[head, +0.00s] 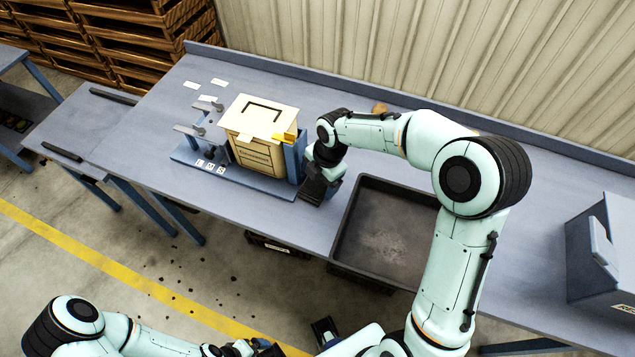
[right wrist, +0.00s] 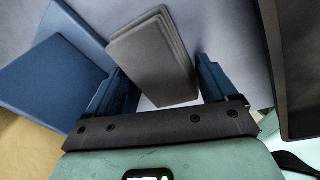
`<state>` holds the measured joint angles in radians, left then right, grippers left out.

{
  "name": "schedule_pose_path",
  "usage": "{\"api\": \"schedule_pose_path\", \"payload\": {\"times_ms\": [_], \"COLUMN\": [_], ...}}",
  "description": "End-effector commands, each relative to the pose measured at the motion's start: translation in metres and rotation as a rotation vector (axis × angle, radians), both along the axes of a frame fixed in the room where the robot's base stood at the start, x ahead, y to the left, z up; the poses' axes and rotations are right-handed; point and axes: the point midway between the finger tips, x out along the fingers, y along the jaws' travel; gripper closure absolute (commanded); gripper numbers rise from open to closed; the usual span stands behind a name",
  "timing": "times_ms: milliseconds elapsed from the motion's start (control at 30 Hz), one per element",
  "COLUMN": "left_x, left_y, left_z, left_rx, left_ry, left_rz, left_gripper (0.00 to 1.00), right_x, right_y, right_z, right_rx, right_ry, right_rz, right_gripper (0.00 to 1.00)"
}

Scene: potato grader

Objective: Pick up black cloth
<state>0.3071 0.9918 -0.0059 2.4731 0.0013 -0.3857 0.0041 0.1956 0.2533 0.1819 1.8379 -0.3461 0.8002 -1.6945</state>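The black cloth (right wrist: 152,58) shows in the right wrist view as a flat, folded, dark grey stack on the table. My right gripper (right wrist: 163,70) is open, with one blue finger on each side of the cloth's near part. A gap shows between the cloth and the right finger; whether the left finger touches it I cannot tell. In the head view my right gripper (head: 318,188) is low over the table between the cream box and the black tray, and it hides the cloth. My left arm is at the bottom edge, its gripper too cut off to read.
A cream box (head: 258,155) stands in a blue fixture (head: 215,173) left of the right gripper. A black tray (head: 345,235) lies to its right. A potato (head: 380,107) lies near the back. A grey bin (head: 595,260) stands at the far right.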

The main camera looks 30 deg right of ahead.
Motion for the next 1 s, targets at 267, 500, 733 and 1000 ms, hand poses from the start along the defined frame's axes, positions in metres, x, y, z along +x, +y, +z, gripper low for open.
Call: {"api": "schedule_pose_path", "payload": {"times_ms": [267,500,733,1000], "left_x": [0.0,0.001,0.003,0.007], "left_y": [0.0,0.0,0.0,0.0], "left_z": [0.0,0.002,0.006,0.014], "left_rx": [0.0,0.0,0.0,0.0], "left_ry": [0.0,-0.001,-0.003,-0.008], "left_rz": [0.0,0.0,0.0,0.0], "left_gripper": [0.06,0.06,0.06,0.06], "right_x": [0.0,0.001,0.002,0.001], "right_y": [0.0,0.0,0.0,0.0], "right_z": [0.0,0.013,0.05,0.104], "right_rx": [0.001,0.001,0.0,0.0], "right_ry": [0.0,-0.004,-0.007,-0.006], "right_rz": [-0.001,-0.001,0.0,0.0], "right_gripper": [0.46,0.48,0.64,0.64]}}
